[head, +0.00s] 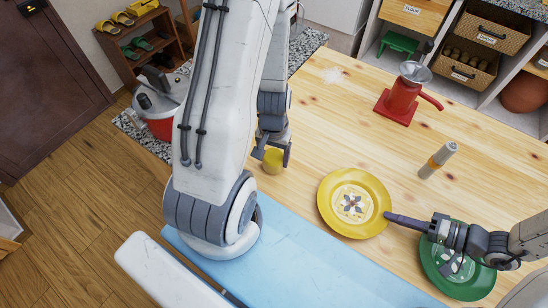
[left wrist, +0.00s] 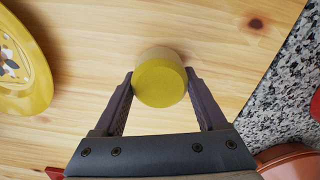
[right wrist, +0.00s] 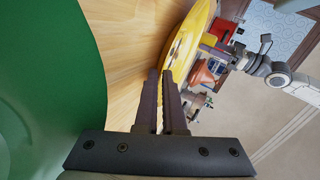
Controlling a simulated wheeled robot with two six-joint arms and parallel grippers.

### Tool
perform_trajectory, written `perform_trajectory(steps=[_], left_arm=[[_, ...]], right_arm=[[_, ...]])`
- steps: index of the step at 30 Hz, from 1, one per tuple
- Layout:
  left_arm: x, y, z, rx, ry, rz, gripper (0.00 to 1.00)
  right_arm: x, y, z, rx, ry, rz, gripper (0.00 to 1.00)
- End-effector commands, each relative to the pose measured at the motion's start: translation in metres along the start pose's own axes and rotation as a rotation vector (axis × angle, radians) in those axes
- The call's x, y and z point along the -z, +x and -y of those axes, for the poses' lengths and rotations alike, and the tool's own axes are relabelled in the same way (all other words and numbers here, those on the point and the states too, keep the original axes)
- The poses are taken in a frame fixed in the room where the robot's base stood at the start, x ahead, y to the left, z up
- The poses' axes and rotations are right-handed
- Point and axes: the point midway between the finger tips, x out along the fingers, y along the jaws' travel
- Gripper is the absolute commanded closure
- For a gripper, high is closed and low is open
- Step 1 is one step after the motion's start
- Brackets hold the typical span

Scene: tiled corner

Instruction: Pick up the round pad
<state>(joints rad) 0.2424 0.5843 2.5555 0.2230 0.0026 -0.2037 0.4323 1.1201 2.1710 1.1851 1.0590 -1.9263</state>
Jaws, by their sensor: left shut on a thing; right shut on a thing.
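The yellow round pad (head: 273,161) is a short cylinder at the left part of the wooden table. My left gripper (head: 271,148) is shut on it; in the left wrist view the pad (left wrist: 160,80) sits between the two fingertips. The yellow plate (head: 328,199) with a patterned centre lies to the right of the pad. My right gripper (head: 387,215) is shut on the plate's right rim. In the right wrist view its fingers are close together, with the yellow plate (right wrist: 190,40) at their tips.
A green plate (head: 430,268) lies partly under my right arm. A light blue mat (head: 310,270) lies in front.

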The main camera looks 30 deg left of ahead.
Motion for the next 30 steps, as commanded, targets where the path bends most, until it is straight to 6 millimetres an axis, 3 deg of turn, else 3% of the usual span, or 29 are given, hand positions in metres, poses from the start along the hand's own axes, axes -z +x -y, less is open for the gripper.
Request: perform_trajectory(steps=[7,18,30], left_arm=[[0.002,-0.024,0.001,0.003,0.003,-0.002,0.89],[0.000,-0.084,0.001,0.001,0.000,-0.005,0.89],[-0.001,-0.096,0.001,0.001,0.000,0.000,0.89]], right_arm=[[0.000,0.000,-0.001,-0.003,-0.001,0.001,1.00],[0.000,0.000,-0.001,-0.003,-0.001,0.001,1.00],[0.000,0.000,-0.001,-0.003,-0.001,0.001,1.00]])
